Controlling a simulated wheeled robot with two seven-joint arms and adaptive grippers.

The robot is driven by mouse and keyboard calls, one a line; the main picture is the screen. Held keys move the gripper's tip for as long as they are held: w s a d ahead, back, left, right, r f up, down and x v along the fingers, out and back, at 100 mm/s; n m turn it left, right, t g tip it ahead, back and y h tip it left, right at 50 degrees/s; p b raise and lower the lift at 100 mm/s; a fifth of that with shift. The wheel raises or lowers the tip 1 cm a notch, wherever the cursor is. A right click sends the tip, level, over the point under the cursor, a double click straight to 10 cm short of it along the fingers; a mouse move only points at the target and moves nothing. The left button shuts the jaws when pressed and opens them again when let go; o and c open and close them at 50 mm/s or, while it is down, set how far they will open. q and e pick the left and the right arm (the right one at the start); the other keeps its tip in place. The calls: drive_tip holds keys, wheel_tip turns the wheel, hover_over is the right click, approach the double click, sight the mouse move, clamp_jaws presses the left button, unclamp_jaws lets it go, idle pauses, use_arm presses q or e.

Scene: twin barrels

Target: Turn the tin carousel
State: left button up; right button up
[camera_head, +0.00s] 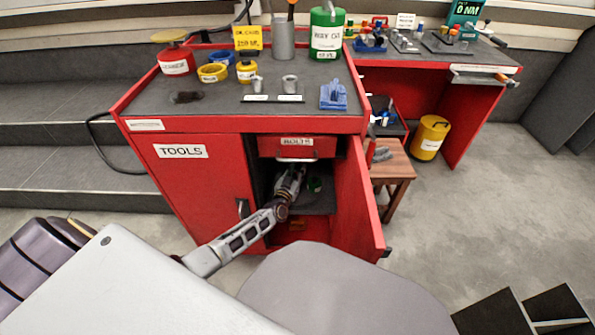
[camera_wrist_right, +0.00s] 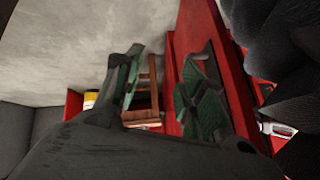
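The tin carousel does not show clearly. Inside the open red cabinet, a small green tin (camera_head: 315,185) sits on a dark surface (camera_head: 320,203) that may be part of it. My left arm reaches into the cabinet from the left, with the left gripper (camera_head: 291,180) just left of the green tin. Its fingers are small and dark, so I cannot tell whether they are open or touching anything. My right gripper (camera_wrist_right: 162,88) shows in the right wrist view with its two green-padded fingers apart. Nothing is clearly held between them.
The open red cabinet door (camera_head: 357,205) stands to the right of the opening. A bolts drawer (camera_head: 297,147) is above it and a closed tools door (camera_head: 200,178) to its left. A wooden stool (camera_head: 394,168) and yellow can (camera_head: 430,138) stand right.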

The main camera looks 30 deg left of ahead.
use_arm(q)
drive_tip(key=o, duration=0.3)
drive_tip(key=shift+s, duration=0.15)
drive_tip(key=shift+s+d+f, duration=0.1)
drive_tip(key=shift+s+d, duration=0.05)
drive_tip(key=shift+s, duration=0.7)
drive_tip(key=s, duration=1)
drive_tip(key=shift+d, duration=0.45)
